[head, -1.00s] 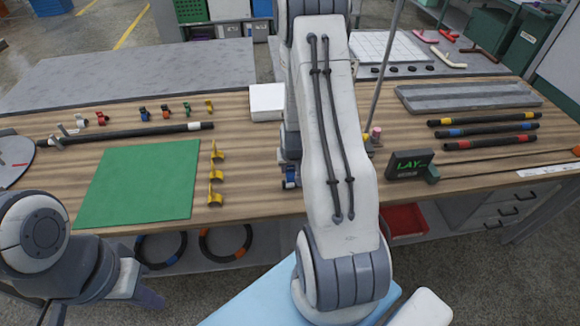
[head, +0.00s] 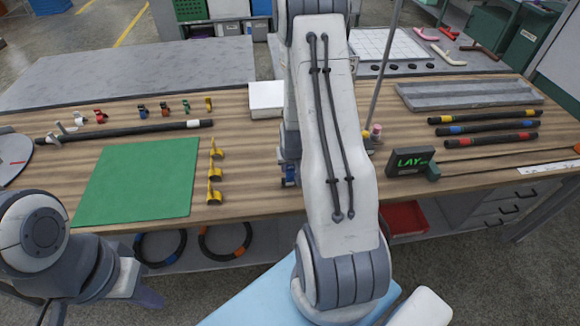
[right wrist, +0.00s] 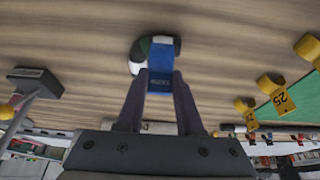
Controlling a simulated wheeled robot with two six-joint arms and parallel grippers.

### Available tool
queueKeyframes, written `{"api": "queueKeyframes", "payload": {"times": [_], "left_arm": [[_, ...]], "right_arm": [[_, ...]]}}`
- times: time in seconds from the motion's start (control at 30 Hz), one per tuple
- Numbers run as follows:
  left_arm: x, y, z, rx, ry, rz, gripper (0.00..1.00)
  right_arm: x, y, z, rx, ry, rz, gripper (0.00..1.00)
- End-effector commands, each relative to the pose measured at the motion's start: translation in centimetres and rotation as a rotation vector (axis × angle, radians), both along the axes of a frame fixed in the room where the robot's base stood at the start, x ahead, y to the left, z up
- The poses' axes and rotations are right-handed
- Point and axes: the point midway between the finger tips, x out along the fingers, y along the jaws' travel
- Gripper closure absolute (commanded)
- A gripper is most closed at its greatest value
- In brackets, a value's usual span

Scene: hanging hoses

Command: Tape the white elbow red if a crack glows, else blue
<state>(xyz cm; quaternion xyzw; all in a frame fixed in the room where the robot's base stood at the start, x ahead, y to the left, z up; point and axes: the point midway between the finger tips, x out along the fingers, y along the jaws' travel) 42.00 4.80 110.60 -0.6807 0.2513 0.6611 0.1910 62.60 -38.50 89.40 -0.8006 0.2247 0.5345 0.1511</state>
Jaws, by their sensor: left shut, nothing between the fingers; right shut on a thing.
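In the right wrist view my right gripper (right wrist: 160,82) is shut on a small blue piece (right wrist: 161,58) with unreadable dark lettering, over the wooden bench. A rounded white and dark green thing (right wrist: 137,55) shows behind the blue piece; I cannot tell whether they touch. In the head view my forearm hides most of this gripper, and a bit of blue (head: 290,172) shows at its left edge. A pale elbow-shaped piece (head: 449,56) lies on the back bench. No glowing crack is visible. My left gripper (head: 148,296) is low at the left, empty and shut, in front of the bench.
A green mat (head: 140,180), yellow clips (head: 215,172) and a long black hose (head: 130,131) lie on the left. A dark display (head: 410,162) with green letters, banded hoses (head: 490,130) and a grey tray (head: 468,96) are on the right. A thin pole (head: 385,65) stands near my forearm.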

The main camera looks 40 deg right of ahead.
Motion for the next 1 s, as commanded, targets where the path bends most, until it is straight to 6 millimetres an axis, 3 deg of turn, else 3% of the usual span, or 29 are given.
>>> {"api": "queueKeyframes", "payload": {"times": [0.47, 1.0], "left_arm": [[0.0, 0.0, 0.0, 0.0, 0.0, 0.0, 1.0], [0.0, 0.0, -1.3, 0.0, 0.0, 0.0, 1.0]], "right_arm": [[0.0, 0.0, 0.0, 0.0, 0.0, 0.0, 1.0], [0.0, 0.0, -1.5, 0.0, 0.0, 0.0, 1.0]]}}
